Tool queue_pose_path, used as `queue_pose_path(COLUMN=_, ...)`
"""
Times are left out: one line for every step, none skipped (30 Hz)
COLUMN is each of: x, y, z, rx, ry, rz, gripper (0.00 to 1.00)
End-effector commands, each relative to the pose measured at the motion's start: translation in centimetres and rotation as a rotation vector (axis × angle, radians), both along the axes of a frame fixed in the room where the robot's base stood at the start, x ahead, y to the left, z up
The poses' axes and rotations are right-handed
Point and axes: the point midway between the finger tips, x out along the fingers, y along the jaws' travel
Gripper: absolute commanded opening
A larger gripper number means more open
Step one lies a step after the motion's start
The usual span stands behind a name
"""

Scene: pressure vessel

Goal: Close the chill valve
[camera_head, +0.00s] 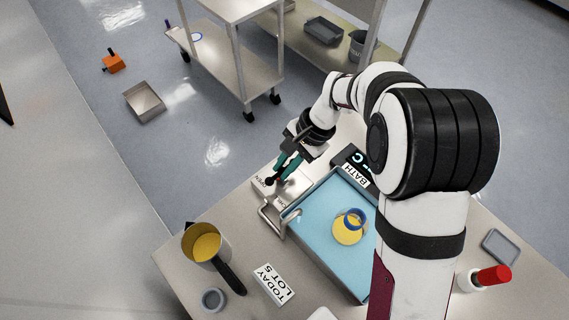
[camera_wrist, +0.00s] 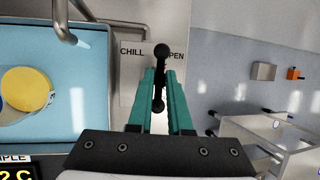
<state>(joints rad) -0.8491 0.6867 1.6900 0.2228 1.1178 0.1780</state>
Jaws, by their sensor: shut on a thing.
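The chill valve handle (camera_wrist: 162,52) is a black lever with ball ends. It sits on a pale plate (camera_wrist: 130,82) lettered CHILL and OPEN in the wrist view. My gripper (camera_wrist: 160,85) has its teal fingers shut on the lever, one finger on each side. The far ball sticks out beyond the fingertips, towards the OPEN lettering; part of the lever is hidden between the fingers. In the head view my gripper (camera_head: 281,172) reaches down to the valve at the table's back edge, and a dark knob (camera_head: 269,181) shows beside the fingertips.
A bent metal spout (camera_head: 268,222) stands beside the blue water bath (camera_head: 317,204), which holds a yellow piece with a blue ring (camera_head: 355,217). A BATH display (camera_head: 352,165) stands behind it.

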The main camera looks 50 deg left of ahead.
Motion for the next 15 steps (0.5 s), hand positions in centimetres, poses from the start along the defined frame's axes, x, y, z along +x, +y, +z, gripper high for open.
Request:
queue_pose_path(x=0.02, y=0.00, z=0.07, rx=0.001, ry=0.000, rz=-0.014, gripper=0.00)
queue_pose_path(x=0.01, y=0.00, z=0.08, rx=0.001, ry=0.000, rz=-0.026, gripper=0.00)
queue_pose_path(x=0.01, y=-0.01, z=0.08, rx=0.001, ry=-0.002, rz=-0.043, gripper=0.00)
queue_pose_path(x=-0.01, y=-0.04, z=0.08, rx=0.000, ry=-0.001, rz=-0.059, gripper=0.00)
queue_pose_path(x=-0.02, y=-0.04, z=0.08, rx=0.000, ry=-0.001, rz=-0.077, gripper=0.00)
queue_pose_path(x=-0.02, y=-0.04, z=0.07, rx=0.000, ry=-0.001, rz=-0.104, gripper=0.00)
queue_pose_path(x=-0.06, y=-0.07, z=0.05, rx=-0.001, ry=0.000, rz=-0.125, gripper=0.00)
queue_pose_path(x=-0.06, y=-0.06, z=0.07, rx=0.000, ry=-0.001, rz=-0.149, gripper=0.00)
queue_pose_path(x=-0.07, y=-0.08, z=0.08, rx=0.001, ry=-0.001, rz=-0.183, gripper=0.00)
queue_pose_path(x=-0.11, y=-0.09, z=0.08, rx=-0.001, ry=0.000, rz=-0.209, gripper=0.00)
queue_pose_path(x=-0.11, y=-0.09, z=0.07, rx=0.000, ry=-0.002, rz=-0.237, gripper=0.00)
queue_pose_path(x=-0.14, y=-0.12, z=0.06, rx=-0.001, ry=-0.001, rz=-0.274, gripper=0.00)
queue_pose_path(x=-0.16, y=-0.10, z=0.09, rx=0.000, ry=-0.001, rz=-0.303, gripper=0.00)
queue_pose_path(x=-0.17, y=-0.12, z=0.07, rx=0.000, ry=-0.001, rz=-0.331, gripper=0.00)
queue_pose_path(x=-0.19, y=-0.11, z=0.07, rx=0.000, ry=-0.001, rz=-0.370, gripper=0.00)
